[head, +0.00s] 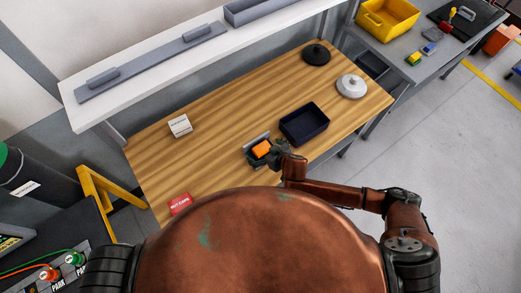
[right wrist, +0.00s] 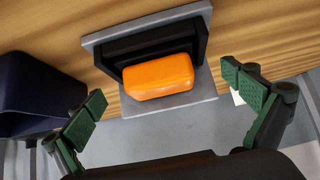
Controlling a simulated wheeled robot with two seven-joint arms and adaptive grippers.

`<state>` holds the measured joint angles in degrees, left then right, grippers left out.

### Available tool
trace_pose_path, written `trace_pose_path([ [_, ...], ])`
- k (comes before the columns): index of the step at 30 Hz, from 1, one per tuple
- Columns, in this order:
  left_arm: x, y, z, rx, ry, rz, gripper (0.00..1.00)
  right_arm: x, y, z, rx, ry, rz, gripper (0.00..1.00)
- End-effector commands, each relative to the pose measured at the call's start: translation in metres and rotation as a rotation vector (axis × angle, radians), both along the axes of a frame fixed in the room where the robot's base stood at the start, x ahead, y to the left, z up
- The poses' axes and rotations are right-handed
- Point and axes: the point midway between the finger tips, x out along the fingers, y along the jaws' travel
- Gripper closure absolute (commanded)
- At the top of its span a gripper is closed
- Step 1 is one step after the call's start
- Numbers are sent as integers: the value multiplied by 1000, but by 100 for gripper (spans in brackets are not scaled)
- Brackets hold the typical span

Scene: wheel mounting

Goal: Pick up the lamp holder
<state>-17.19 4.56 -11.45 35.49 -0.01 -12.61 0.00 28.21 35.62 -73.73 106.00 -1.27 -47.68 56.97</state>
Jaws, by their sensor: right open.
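An orange rounded block (head: 262,148) sits in a black cradle on a grey plate near the front edge of the wooden table. In the right wrist view the block (right wrist: 158,77) lies between the black cradle walls (right wrist: 200,41). My right gripper (head: 283,153) is beside it; its green-padded fingers (right wrist: 163,88) are spread wide on either side, apart from the block and empty. Two round pieces with raised centres, one black (head: 316,53) and one white (head: 351,86), stand at the table's far right. Which thing is the lamp holder I cannot tell. My left gripper is out of view.
A dark blue open bin (head: 304,124) stands just right of the cradle. A white box (head: 179,126) and a red box (head: 180,203) lie to the left. A white shelf (head: 200,62) runs along the back. The table's middle is clear.

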Motion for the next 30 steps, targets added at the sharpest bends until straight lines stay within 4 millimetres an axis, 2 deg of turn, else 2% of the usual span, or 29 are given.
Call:
trace_pose_path([
  [1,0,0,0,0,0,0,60,7,3,-4,-2,-3,1,0],
  [6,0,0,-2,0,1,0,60,15,10,-18,-1,-1,0,0],
  [14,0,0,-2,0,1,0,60,16,12,-19,1,0,1,0],
  [30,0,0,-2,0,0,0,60,16,11,-19,1,0,1,37],
])
